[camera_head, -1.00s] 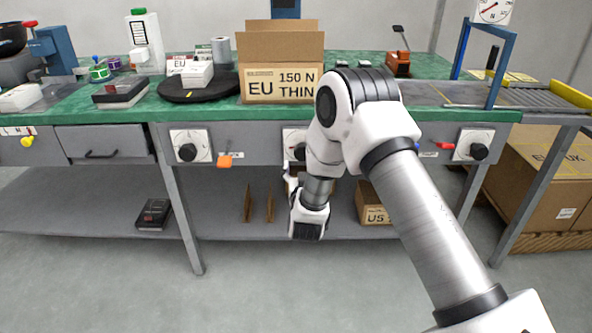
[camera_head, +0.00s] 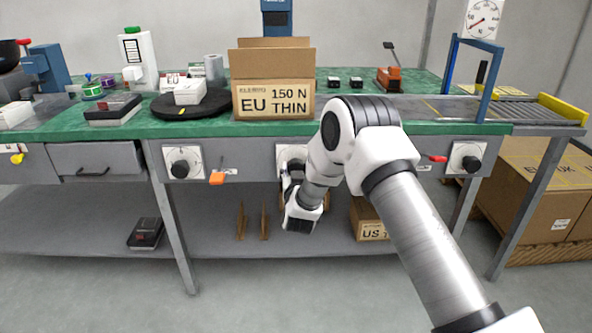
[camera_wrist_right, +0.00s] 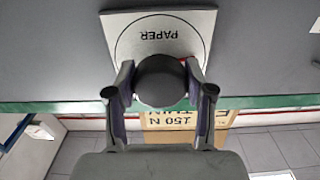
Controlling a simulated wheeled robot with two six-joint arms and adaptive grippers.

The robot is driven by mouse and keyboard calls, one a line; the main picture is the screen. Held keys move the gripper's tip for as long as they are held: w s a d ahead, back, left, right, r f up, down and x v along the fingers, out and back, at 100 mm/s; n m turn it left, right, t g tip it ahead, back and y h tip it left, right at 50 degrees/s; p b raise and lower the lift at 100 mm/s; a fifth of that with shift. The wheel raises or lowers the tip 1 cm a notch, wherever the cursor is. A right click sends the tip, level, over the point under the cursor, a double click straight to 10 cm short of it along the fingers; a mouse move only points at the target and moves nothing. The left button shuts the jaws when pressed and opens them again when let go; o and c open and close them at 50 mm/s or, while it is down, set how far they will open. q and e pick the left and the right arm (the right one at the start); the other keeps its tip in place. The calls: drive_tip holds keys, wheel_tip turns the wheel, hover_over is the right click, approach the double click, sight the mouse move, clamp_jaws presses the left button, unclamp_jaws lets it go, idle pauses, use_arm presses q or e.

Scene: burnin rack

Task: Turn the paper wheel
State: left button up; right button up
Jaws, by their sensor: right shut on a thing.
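The paper wheel is a round black knob (camera_wrist_right: 161,80) on a white plate marked PAPER (camera_wrist_right: 204,22), which appears upside down in the right wrist view. My right gripper (camera_wrist_right: 160,92) has its two fingers on either side of the knob, shut on it. In the head view, the plate (camera_head: 290,153) is on the bench's grey front panel, partly covered by my right arm. My right gripper (camera_head: 291,185) is at that plate, with its fingers mostly hidden behind the wrist. My left gripper is in neither view.
Similar dials are on the panel at left (camera_head: 181,161) and right (camera_head: 466,159). An orange-handled lever (camera_head: 217,178) is left of the wheel, a red one (camera_head: 437,158) to the right. An EU 150 N THIN carton (camera_head: 273,102) stands above on the green bench top. Cartons lie below.

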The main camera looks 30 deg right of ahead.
drive_tip(key=shift+m, duration=0.4)
drive_tip(key=m, duration=0.2)
drive_tip(key=shift+m+b, duration=0.4)
drive_tip(key=m+b, duration=0.1)
drive_tip(key=m, duration=0.2)
drive_tip(key=shift+m, duration=0.3)
drive_tip(key=m+b, duration=0.2)
drive_tip(key=m, duration=0.2)
drive_tip(key=shift+w, duration=0.1)
drive_tip(key=shift+r+m+b, duration=0.15)
drive_tip(key=shift+m+b, duration=0.5)
drive_tip(key=shift+m, duration=1.05)
drive_tip(key=o, duration=1.2)
drive_tip(key=shift+c, duration=0.2)
